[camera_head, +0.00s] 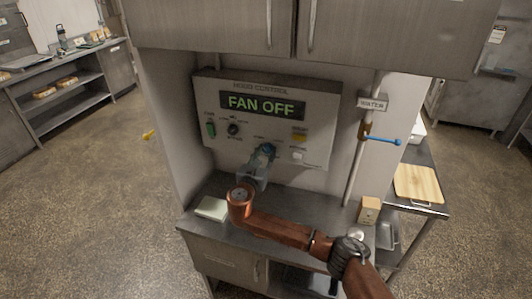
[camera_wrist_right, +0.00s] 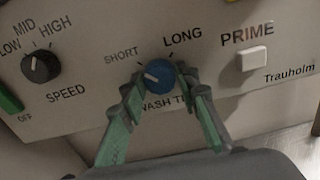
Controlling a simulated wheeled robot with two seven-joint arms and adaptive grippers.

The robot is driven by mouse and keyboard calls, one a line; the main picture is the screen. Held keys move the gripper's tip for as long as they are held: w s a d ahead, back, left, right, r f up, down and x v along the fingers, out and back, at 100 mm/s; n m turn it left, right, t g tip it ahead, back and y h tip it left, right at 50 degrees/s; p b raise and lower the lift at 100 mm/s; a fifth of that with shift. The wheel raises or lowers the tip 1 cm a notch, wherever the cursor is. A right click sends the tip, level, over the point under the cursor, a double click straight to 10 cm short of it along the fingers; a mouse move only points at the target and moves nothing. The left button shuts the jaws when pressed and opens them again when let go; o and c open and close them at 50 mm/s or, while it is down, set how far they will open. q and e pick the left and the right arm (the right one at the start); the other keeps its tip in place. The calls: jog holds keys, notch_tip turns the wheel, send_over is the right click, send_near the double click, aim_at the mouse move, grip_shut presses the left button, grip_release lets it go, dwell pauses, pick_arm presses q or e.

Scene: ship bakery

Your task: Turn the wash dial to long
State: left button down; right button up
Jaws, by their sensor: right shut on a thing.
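The wash dial (camera_wrist_right: 160,74) is a round blue knob on the hood control panel (camera_head: 320,123). Its white pointer mark faces left, on the SHORT side; the LONG label is at its upper right. My right gripper (camera_wrist_right: 163,88) has its two green-and-grey fingers on either side of the dial, shut on it. In the head view my right gripper (camera_head: 264,155) is at the lower middle of the panel and hides the dial. My left gripper is in neither view.
The panel display (camera_head: 262,105) reads FAN OFF. The speed knob (camera_wrist_right: 41,67) is left of the dial, and the white PRIME button (camera_wrist_right: 252,60) is right. A pale block (camera_head: 211,209) and a small box (camera_head: 369,210) stand on the counter. A blue-handled water valve (camera_head: 382,140) is at right.

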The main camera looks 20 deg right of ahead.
jog(key=shift+m+p, duration=0.3)
jog(key=shift+m, duration=0.5)
jog(key=m, duration=0.2)
jog(key=shift+f+m+p, duration=0.1)
jog(key=shift+m+p, duration=0.2)
jog(key=m, duration=0.3)
jog(key=shift+m, duration=0.3)
jog(key=m+b, duration=0.1)
jog(key=m, duration=0.3)
jog(key=shift+f, duration=0.1)
jog(key=m+b, duration=0.2)
jog(key=m, duration=0.3)
jog(key=shift+m+b, duration=0.35)
jog(key=shift+m, duration=0.05)
jog(key=o, duration=1.2)
jog(key=shift+c, duration=0.2)
jog(key=shift+r, duration=0.2)
